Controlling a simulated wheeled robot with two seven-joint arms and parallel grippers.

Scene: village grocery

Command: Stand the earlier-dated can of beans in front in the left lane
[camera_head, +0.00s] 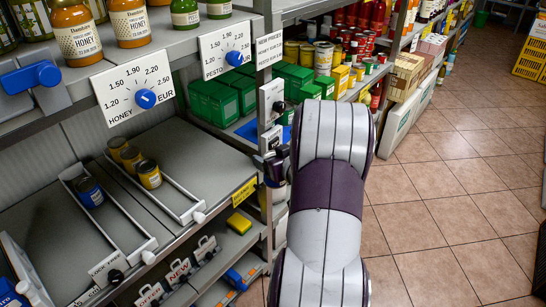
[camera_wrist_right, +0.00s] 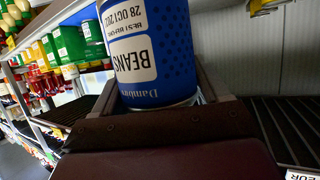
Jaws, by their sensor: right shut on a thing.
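My right gripper (camera_wrist_right: 165,112) is shut on a blue can of beans (camera_wrist_right: 182,80). Its label reads BEANS and a best-before date of 28 OCT; the year is cut off. The letters appear upside down in the wrist view. In the head view my right gripper (camera_head: 274,168) is by the shelf's right end, mostly hidden behind my arm. Another blue can (camera_head: 88,191) stands toward the back of the left lane (camera_head: 137,242); its date is too small to read. The front of that lane is empty. My left gripper is not in view.
The neighbouring lane (camera_head: 185,214) holds several yellow-labelled cans (camera_head: 149,175). Price boards (camera_head: 132,84) and jars stand on the shelf above. Green boxes (camera_head: 222,99) fill the shelf behind my gripper. Open tiled floor (camera_head: 440,215) lies to the right.

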